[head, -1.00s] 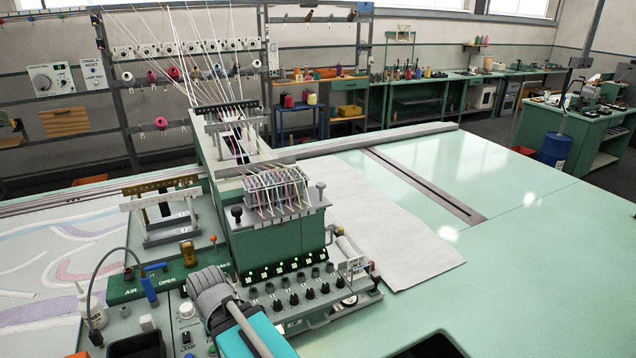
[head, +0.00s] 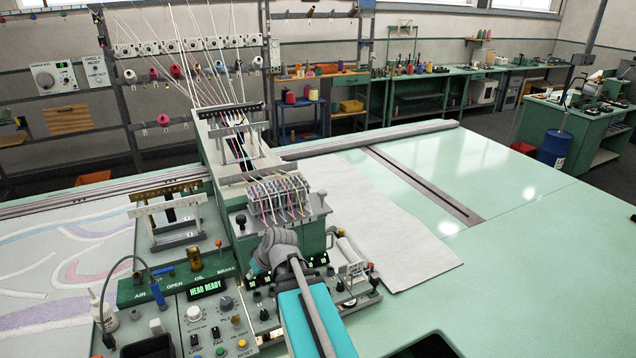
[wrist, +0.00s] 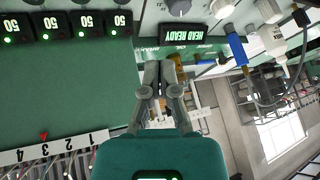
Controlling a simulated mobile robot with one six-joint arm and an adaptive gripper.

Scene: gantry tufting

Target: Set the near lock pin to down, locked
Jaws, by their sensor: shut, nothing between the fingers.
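My gripper (wrist: 160,74) is shut and empty in the wrist view, beside the head's green face. In the head view my gripper's grey body covers part of the head's front, right of and below the left pin, apart from it. The fingertips are hidden there.
A control panel with a lit HEAD READY display (head: 207,287) and several knobs lies left of my arm. Coloured threads run down to a numbered thread row (head: 280,195). A bottle (head: 104,312) and cable stand further left. The green table (head: 510,260) at right is largely clear.

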